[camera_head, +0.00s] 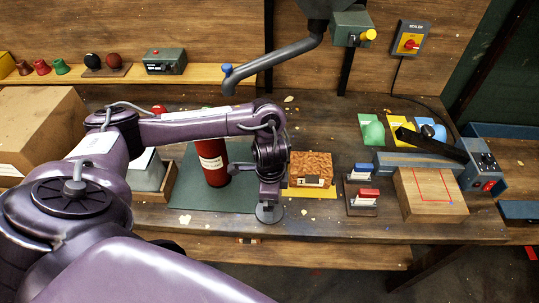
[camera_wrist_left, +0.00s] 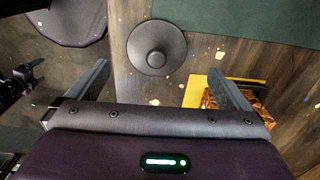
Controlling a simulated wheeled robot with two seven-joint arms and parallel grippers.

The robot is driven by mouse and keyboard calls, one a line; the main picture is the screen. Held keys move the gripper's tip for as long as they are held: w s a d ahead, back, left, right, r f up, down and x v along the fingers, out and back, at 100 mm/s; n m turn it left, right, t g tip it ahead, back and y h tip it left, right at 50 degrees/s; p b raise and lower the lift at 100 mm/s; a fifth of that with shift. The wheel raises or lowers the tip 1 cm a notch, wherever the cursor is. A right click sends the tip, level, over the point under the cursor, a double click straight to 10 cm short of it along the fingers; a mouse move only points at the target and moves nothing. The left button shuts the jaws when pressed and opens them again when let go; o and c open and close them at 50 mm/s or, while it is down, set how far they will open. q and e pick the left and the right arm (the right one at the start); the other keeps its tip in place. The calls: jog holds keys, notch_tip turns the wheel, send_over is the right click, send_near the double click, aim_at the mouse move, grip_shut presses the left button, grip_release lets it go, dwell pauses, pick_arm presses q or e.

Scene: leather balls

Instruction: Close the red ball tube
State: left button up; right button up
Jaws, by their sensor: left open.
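The red tube (camera_head: 212,165) stands upright on the dark green mat (camera_head: 190,198) and has a white label. My arm crosses in front of its top, so I cannot see whether a cap is on it. My left gripper (camera_head: 269,196) is right of the tube, pointing down near the table's front edge. In the left wrist view, its fingers (camera_wrist_left: 158,76) are wide apart and empty. A dark round disc with a raised centre (camera_wrist_left: 157,46) lies on the table ahead of the fingers. This disc (camera_head: 268,213) shows below the gripper in the head view. My right gripper is out of view.
A brown patterned box (camera_head: 311,168) sits just right of the gripper. Small red and blue stands (camera_head: 363,196) and a wooden block (camera_head: 428,194) are farther right. A cardboard box (camera_head: 38,125) is at left. A grey pipe (camera_head: 270,60) hangs above the back.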

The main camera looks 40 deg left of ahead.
pick_arm(q)
jog(key=f, duration=0.2)
jog(key=f+b, duration=0.1)
jog(key=shift+s+d+f, duration=0.1)
jog(key=shift+s+f, duration=0.15)
jog(key=shift+s, duration=0.05)
jog(key=shift+w+f, duration=0.1)
jog(key=shift+f, duration=0.75)
jog(key=shift+c, duration=0.4)
jog(key=c, duration=0.9)
